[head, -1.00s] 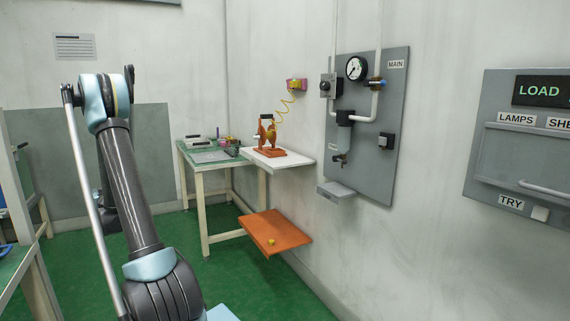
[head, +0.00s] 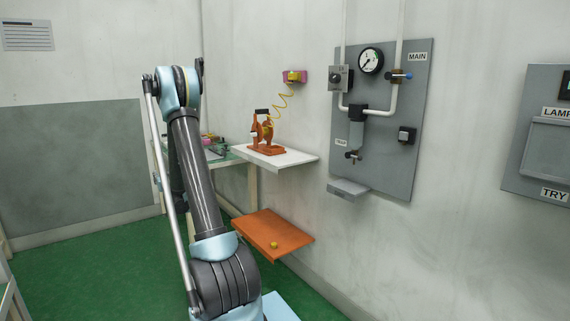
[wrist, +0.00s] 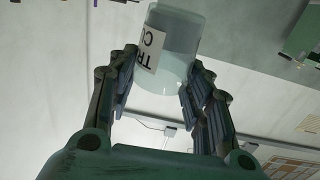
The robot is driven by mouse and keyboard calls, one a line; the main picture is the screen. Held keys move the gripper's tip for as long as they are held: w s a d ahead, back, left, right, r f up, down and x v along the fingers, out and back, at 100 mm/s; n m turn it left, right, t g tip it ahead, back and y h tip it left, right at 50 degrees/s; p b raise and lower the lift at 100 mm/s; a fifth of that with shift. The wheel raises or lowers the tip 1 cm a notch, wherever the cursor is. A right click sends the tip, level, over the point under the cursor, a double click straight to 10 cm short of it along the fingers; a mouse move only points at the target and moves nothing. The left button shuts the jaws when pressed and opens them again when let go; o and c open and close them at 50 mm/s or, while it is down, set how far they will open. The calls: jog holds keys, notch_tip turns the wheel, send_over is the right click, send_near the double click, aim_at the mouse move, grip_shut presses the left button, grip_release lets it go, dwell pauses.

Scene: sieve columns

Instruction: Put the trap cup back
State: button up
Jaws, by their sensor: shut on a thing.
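The trap cup (wrist: 178,38) is a clear, pale cup with a white label, partly readable, in the wrist view. My gripper (wrist: 161,74) is shut on it, with one finger on each side. In the head view neither the cup nor my gripper can be made out, as my arm covers that region. On the grey MAIN panel (head: 398,167), a dark fitting (head: 357,112) sits on the pipe with a grey cylinder (head: 356,135) below it and a small valve (head: 353,156) at the bottom. A small label (head: 341,143) is beside it.
A grey ledge (head: 348,189) juts out under the panel. Left of it, a white shelf (head: 288,162) holds an orange stand (head: 264,137). Below is an orange shelf (head: 285,239) with a small yellow thing (head: 274,245). Green floor shows at the left.

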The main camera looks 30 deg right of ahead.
jog(key=shift+d+r, duration=0.1)
jog(key=shift+d, duration=0.7)
jog(key=s+d+r+m+g+h, duration=0.25)
jog(key=d+r+h, duration=0.2)
jog(key=d, duration=0.85)
jog(key=s+d+r+m+g+h, duration=0.1)
jog(key=s+d+r+m+h, duration=0.4)
jog(key=d, duration=0.8)
jog(key=s+d+r+m+g+h, duration=0.15)
jog(key=d+r+h, duration=0.35)
jog(key=d, duration=0.8)
jog(key=s+d+r+m+g+h, duration=0.2)
jog(key=s+d+r+m+g, duration=0.3)
jog(key=s+d, duration=0.75)
jog(key=shift+n, duration=0.6)
jog(key=shift+w+f, duration=0.2)
jog(key=shift+f, duration=2)
jog(key=shift+w+f, duration=0.15)
jog(key=shift+f, duration=2)
jog(key=o, duration=0.9)
jog(key=shift+o, duration=0.2)
